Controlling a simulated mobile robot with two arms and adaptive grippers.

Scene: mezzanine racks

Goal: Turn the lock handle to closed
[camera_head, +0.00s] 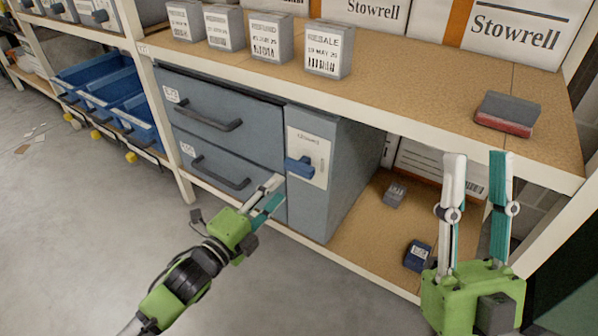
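The blue lock handle (300,167) sticks out from a white plate (308,146) on the narrow right front of the grey drawer cabinet (250,133). The handle lies roughly level. Small print above it on the plate is too small to read surely. My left gripper (279,189) is just below and left of the handle, apart from it in the picture. Its white and teal fingers are apart with nothing between them. My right gripper (478,157) is open and empty, pointing up in front of the shelf at the right.
Two drawers with dark pulls (221,174) are beside the lock plate. Grey labelled boxes (328,50) and a grey-red block (506,113) stand on the upper shelf (420,92). A dark blue box (417,255) is on the lower shelf. The floor at left is mostly clear.

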